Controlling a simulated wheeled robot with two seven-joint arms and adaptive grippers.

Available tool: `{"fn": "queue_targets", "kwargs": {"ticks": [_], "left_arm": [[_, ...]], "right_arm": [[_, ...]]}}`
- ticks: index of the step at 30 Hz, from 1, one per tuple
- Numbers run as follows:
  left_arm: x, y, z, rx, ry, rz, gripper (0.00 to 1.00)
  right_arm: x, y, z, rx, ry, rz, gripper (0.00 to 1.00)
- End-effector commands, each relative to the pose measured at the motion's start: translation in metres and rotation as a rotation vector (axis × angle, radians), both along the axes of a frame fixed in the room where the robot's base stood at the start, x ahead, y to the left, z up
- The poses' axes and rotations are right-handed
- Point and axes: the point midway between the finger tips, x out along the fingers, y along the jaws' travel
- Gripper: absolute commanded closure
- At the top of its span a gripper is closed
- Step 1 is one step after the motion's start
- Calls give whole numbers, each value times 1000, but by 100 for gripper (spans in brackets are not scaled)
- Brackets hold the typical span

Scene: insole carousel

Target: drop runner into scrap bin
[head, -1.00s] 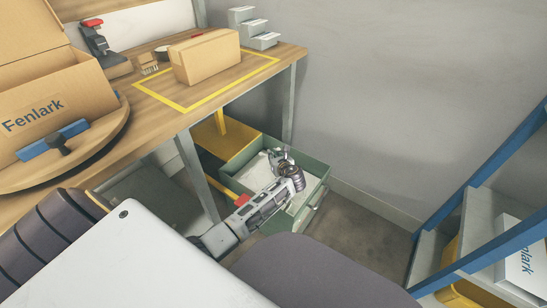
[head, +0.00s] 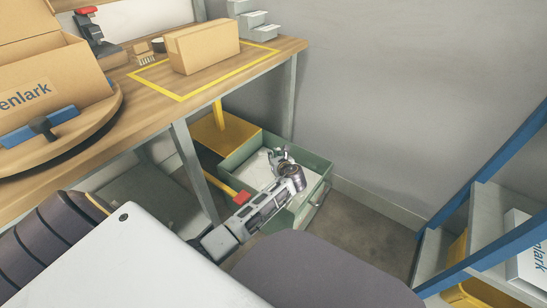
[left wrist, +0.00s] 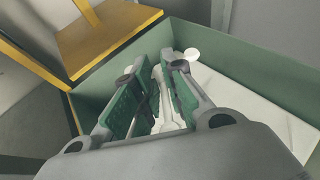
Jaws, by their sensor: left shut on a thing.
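The scrap bin is a green open-topped box (head: 318,193) on the floor, beside the table legs, with flat white pieces (head: 257,163) in it. My left gripper (head: 281,155) is over the bin, pointing down into it. In the left wrist view the green-padded fingers (left wrist: 158,92) are shut on a thin pale runner (left wrist: 165,112), which is partly hidden between them. The bin wall (left wrist: 230,52) shows behind the fingers, with white sheet-like pieces (left wrist: 265,95) below. I cannot tell whether the runner touches the contents. My right gripper is not in view.
A wooden table (head: 150,88) with a turntable (head: 75,140), an open carton (head: 50,85) and a closed carton (head: 203,47) stands at left. A yellow stand (head: 235,130) is close behind the bin. A blue-framed rack (head: 490,170) is at right; floor shows between.

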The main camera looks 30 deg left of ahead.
Motion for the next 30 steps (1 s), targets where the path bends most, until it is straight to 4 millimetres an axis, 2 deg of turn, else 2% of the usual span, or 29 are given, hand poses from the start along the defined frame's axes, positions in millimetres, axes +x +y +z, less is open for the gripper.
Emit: {"fn": "queue_targets", "kwargs": {"ticks": [12,13,18,30], "left_arm": [[0,0,-1,-1,-1,0,96],[0,0,-1,-1,-1,0,84],[0,0,-1,-1,-1,0,63],[-1,-1,0,0,0,-1,63]], "right_arm": [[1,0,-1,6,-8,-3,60],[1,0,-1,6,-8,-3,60],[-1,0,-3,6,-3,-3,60],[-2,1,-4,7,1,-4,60]]}}
